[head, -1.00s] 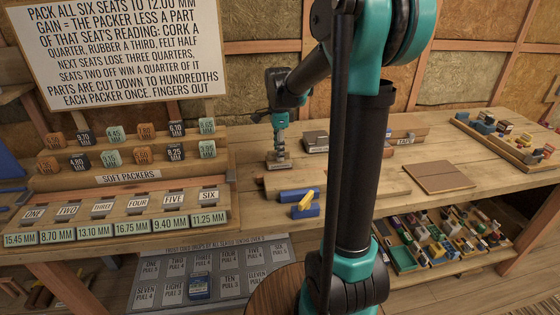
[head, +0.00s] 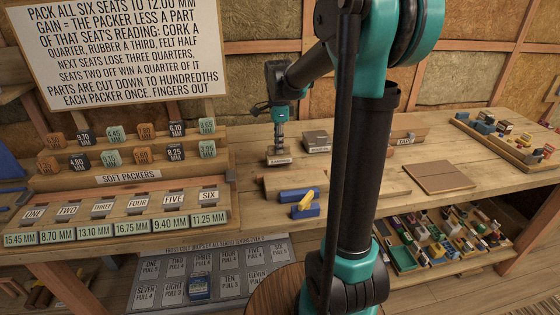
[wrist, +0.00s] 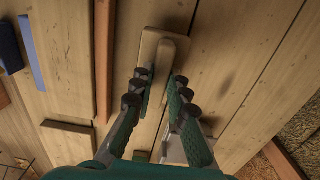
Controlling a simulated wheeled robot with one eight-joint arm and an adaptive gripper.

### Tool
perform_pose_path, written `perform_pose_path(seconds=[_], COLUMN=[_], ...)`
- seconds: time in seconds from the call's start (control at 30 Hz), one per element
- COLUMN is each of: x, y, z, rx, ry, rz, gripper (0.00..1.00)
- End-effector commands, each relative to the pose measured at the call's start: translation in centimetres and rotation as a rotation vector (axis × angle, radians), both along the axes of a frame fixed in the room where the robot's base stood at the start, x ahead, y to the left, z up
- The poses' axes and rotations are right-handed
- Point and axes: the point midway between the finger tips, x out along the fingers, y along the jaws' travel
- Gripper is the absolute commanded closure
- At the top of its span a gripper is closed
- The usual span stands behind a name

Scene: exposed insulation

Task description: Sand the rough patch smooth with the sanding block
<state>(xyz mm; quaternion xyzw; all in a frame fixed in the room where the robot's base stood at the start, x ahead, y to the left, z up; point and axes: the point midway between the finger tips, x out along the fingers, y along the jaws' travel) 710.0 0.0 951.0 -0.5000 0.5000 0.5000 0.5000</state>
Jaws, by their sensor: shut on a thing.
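In the wrist view my gripper (wrist: 157,85) is shut on the raised grip of a pale wooden block (wrist: 152,48), which I take for the sanding block. In the head view my gripper (head: 280,145) points down at the bench, with the block (head: 279,159) beneath it at bench level. I cannot tell whether its underside touches the wood. I cannot make out the rough patch; it may be under the block or behind my arm.
A dark grey box (head: 316,141) stands just right of the block. Wooden strips, a blue bar and a yellow-and-blue item (head: 306,204) lie nearer the front. The soft packers rack (head: 150,178) is at left. A brown panel (head: 441,177) lies at right on the bench.

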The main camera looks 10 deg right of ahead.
Motion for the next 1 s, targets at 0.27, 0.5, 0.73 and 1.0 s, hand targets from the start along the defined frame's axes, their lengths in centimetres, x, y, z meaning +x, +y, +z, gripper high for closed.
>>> perform_pose_path(seconds=[0.27,0.5,0.73,1.0], x=[0.0,0.0,0.0,0.0], y=[0.0,0.0,0.0,0.0], z=[2.1,3.6,3.9,3.4], rx=[0.000,0.000,0.000,0.000], ry=[0.000,0.000,0.000,0.000], rz=[0.000,0.000,0.000,0.000], gripper=[1.00,1.00,1.00,1.00])
